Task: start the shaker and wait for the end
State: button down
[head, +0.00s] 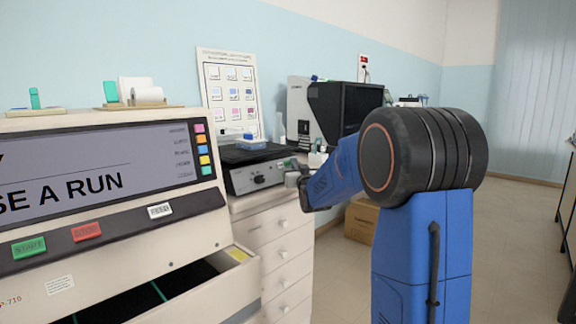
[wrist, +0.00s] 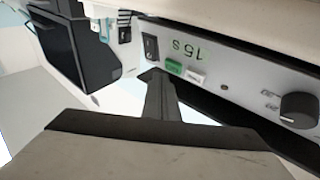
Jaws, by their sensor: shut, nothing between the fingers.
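The shaker (head: 262,179) is a low grey box with a dark top platform, standing on the drawer cabinet beside the large stainer. In the head view my gripper is at the shaker's right front, partly hidden by my arm.
The large stainer (head: 100,235) with its screen and open lower drawer fills the left. A blue-topped rack (head: 250,143) sits on the shaker's platform. A black-fronted device (head: 340,105) stands behind. A cardboard box (head: 361,220) is on the floor. Floor at right is clear.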

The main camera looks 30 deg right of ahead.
jog(key=shift+w, duration=0.15)
dwell(0.3)
jog(key=shift+w+a+f, duration=0.15)
jog(key=shift+w, duration=0.05)
